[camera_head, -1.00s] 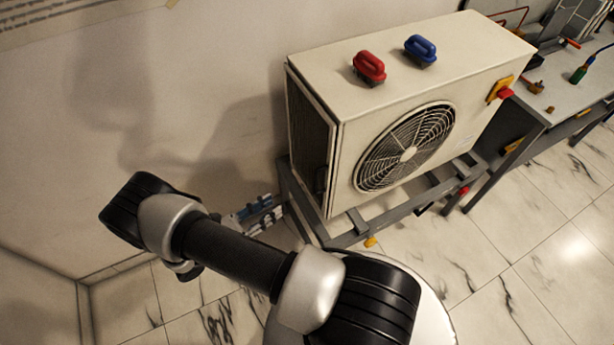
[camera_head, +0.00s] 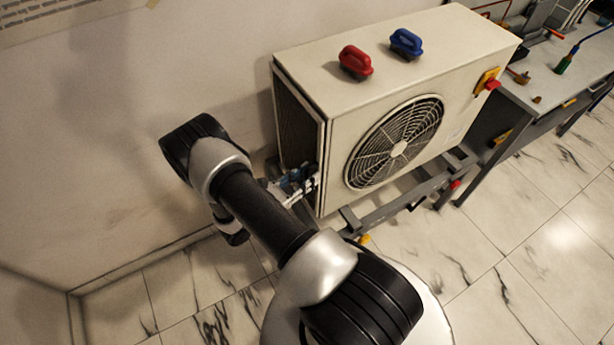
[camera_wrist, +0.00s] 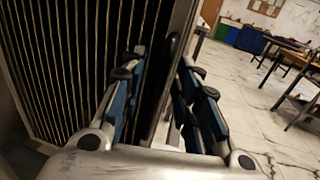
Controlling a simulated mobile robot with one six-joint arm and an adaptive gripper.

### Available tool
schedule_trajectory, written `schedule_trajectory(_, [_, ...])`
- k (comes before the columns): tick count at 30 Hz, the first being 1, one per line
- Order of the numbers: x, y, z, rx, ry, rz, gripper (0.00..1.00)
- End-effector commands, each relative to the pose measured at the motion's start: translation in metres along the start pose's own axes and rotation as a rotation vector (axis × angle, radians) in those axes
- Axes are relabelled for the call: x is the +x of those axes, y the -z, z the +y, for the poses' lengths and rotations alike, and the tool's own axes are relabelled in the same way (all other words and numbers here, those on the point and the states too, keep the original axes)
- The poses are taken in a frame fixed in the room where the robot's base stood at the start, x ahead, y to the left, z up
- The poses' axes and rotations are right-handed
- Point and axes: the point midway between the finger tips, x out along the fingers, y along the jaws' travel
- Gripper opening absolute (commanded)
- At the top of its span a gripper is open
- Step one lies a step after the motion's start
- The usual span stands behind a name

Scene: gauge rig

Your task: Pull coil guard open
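The coil guard (camera_head: 300,125) is the dark slatted panel with a pale frame on the left end of the cream outdoor unit (camera_head: 420,70). In the wrist view its slats (camera_wrist: 75,60) fill the left side, and a dark upright handle (camera_wrist: 163,85) runs along its edge. My gripper (camera_head: 308,180) is at the lower part of the guard's front edge. In the wrist view my gripper (camera_wrist: 163,62) is open, with one blue-padded finger on each side of the handle and edge. Finger contact with the handle cannot be told.
The unit stands on a grey metal frame (camera_head: 410,195) near the wall. A workbench with tools (camera_head: 545,85) is at the right. The tiled floor in front is clear.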

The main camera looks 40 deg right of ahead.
Motion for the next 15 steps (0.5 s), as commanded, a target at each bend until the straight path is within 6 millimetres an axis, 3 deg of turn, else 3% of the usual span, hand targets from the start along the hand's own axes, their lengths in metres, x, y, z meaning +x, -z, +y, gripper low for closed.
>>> schedule_trajectory(11, [0.0054,-0.0004,0.0,0.0,-0.001,0.0,0.29])
schedule_trajectory(15, [0.0053,-0.0003,0.0001,0.001,0.0,0.0,0.2])
